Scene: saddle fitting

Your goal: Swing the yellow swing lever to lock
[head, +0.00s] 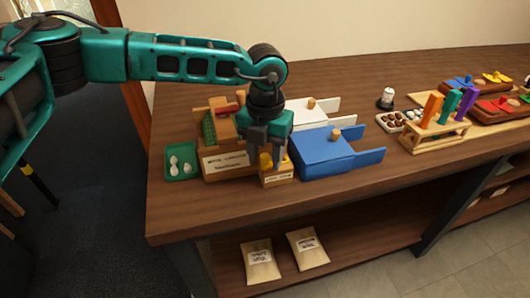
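My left gripper (267,163) points down over a small labelled wooden box (278,180) near the table's front edge. Its two fingers stand apart, with a small yellow part (265,160) between them at the top of the box. I cannot tell whether the fingers touch this part, or whether it is a lever. Another yellow piece (497,77) lies on a wooden fixture at the far right, well away from the gripper. My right gripper is not in view.
A blue box (340,155) with prongs stands right of the gripper, a white one (305,115) behind it. A labelled wooden block (225,165) and a green tray (181,172) are left. A rack (437,140) with coloured pieces stands right. Front table edge is clear.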

